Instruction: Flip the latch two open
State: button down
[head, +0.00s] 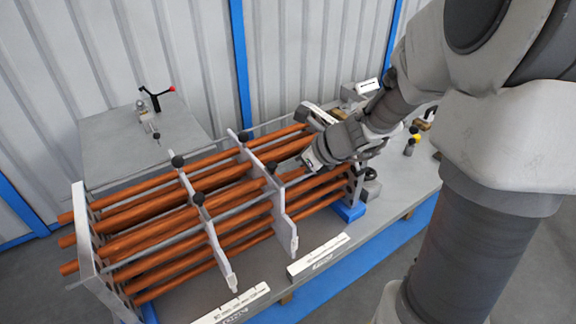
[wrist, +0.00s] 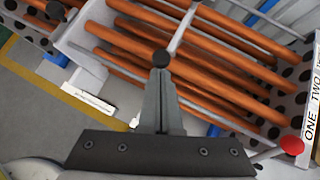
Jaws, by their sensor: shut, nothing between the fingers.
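My gripper (wrist: 160,100) is shut and empty, its fingers together over the tube bundle. In the head view my gripper (head: 308,160) is above the right part of the bundle, partly hidden by its own wrist. In the wrist view a black knob (wrist: 161,58) shows right at the fingertips; I cannot tell whether they touch. A red ball end (wrist: 292,145) on a grey rod shows at lower right, beside a white plate (wrist: 311,105) lettered ONE and TWO. I cannot tell which latch is two, or its position.
Orange tubes (head: 150,240) run through grey upright plates (head: 284,215) topped with black knobs. A red-tipped handle (head: 172,89) stands on a grey table (head: 115,125) at back left. White label strips (head: 318,256) lie along the front edge. Small parts (head: 409,147) stand at the right.

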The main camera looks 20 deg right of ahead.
jog(key=shift+w+a, duration=0.3)
jog(key=shift+w, duration=0.55)
jog(key=shift+w+a, duration=0.25)
jog(key=shift+w, duration=0.55)
jog(key=shift+r, duration=0.1)
